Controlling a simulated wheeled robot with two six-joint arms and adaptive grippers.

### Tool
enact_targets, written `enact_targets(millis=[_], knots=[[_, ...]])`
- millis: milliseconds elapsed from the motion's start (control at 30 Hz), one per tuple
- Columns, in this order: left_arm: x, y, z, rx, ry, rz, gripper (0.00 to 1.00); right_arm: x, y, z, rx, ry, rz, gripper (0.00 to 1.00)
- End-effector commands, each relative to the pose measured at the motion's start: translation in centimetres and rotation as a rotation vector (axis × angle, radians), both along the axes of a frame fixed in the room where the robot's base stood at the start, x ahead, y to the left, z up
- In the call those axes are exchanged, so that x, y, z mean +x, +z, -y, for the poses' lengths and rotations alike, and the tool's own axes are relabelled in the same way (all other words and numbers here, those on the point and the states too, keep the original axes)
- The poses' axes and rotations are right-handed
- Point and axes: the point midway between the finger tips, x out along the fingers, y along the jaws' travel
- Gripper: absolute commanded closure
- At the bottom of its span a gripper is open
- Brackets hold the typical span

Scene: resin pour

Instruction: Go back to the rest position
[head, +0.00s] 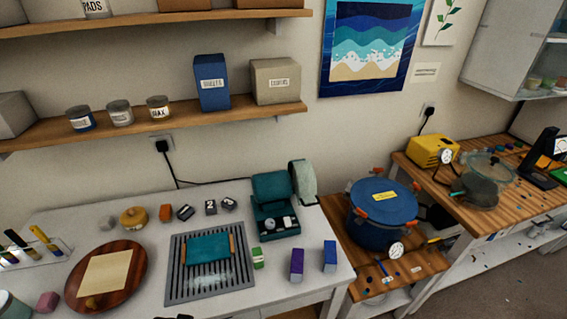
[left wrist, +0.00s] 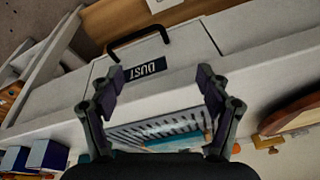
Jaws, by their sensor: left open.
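My left gripper (left wrist: 160,80) is open in the left wrist view, its two dark fingers spread apart with nothing between the tips. Behind the fingers is a pale front with a black handle (left wrist: 140,37) and a dark label reading DUST (left wrist: 147,69). A slatted grey grille (left wrist: 165,125) shows between the fingers, with a teal thing on it partly hidden by the gripper. My right gripper is in neither view.
The white table (head: 60,215) holds the grille (head: 205,290) with a teal tray (head: 208,249), a round wooden board (head: 133,270), an open teal case (head: 275,205) and small boxes. A blue pressure pot (head: 383,222) stands right.

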Motion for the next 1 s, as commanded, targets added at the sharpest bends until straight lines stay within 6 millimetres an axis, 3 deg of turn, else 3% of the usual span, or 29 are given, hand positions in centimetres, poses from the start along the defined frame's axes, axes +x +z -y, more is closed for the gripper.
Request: enact_targets(millis=[33, 167, 267, 400, 533, 600, 733, 833, 1000], knots=[[-0.2, -2.5, -0.2, -0.001, 0.003, -0.013, 0.23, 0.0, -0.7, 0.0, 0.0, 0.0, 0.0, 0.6], [-0.9, -9.1, -0.7, -0.001, 0.009, -0.035, 0.23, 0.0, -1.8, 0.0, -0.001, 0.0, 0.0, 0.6], [-2.8, -16.4, -1.3, -0.003, 0.017, -0.063, 0.23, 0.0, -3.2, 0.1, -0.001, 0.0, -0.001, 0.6], [-8.2, -27.6, -2.2, -0.005, 0.029, -0.107, 0.23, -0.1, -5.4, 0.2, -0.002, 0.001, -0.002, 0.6], [-14.5, -34.9, -2.6, -0.009, 0.039, -0.143, 0.23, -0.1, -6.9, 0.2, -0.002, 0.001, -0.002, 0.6], [-17.4, -37.2, -2.7, -0.012, 0.043, -0.154, 0.23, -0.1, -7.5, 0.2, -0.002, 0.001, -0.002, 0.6], [-21.1, -39.4, -2.7, -0.013, 0.046, -0.168, 0.23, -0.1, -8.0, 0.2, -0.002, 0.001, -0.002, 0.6], [-22.2, -39.8, -2.7, -0.014, 0.047, -0.173, 0.23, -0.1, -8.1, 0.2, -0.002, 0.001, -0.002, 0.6], [-22.4, -39.7, -2.7, -0.014, 0.047, -0.173, 0.23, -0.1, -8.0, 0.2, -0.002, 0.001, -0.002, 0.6]])
